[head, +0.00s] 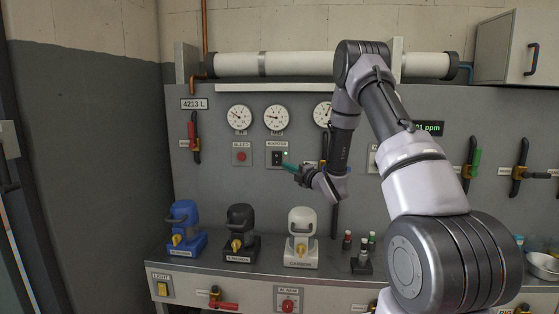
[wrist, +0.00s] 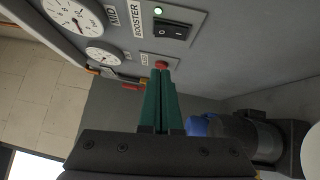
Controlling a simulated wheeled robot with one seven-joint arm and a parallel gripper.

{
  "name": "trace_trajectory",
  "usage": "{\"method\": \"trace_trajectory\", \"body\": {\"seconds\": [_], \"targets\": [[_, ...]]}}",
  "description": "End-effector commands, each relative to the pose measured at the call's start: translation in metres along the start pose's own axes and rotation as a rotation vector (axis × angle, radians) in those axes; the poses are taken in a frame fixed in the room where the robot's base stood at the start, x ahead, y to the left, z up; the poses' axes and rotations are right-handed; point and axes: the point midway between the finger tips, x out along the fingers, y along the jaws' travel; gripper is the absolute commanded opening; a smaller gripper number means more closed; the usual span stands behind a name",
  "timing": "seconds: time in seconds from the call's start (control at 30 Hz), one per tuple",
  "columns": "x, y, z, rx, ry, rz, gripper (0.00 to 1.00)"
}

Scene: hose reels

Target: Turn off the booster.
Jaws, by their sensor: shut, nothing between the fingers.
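The booster switch (head: 278,158) is a black rocker on the grey wall panel, under the BOOSTER label.
The bleed button (head: 241,156) is left of the switch. Gauges (head: 276,117) sit above. Blue (head: 185,228), black (head: 240,232) and white (head: 301,237) units stand on the bench below, beside small bottles (head: 363,250). A red-handled valve (head: 194,138) is further left.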

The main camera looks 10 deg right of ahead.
Motion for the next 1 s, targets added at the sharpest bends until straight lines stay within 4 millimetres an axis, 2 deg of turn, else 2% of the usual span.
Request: {"method": "trace_trajectory", "body": {"seconds": [0.1, 0.27, 0.4, 0.6, 1.0], "targets": [[0.028, 0.000, -0.002, -0.001, 0.003, 0.002, 0.00], [0.061, 0.000, -0.001, -0.001, 0.003, 0.002, 0.00], [0.076, 0.000, 0.015, 0.000, -0.001, 0.000, 0.00], [0.088, 0.000, 0.026, 0.000, 0.000, 0.000, 0.00], [0.090, 0.001, 0.029, 0.001, 0.000, 0.000, 0.00]]}}
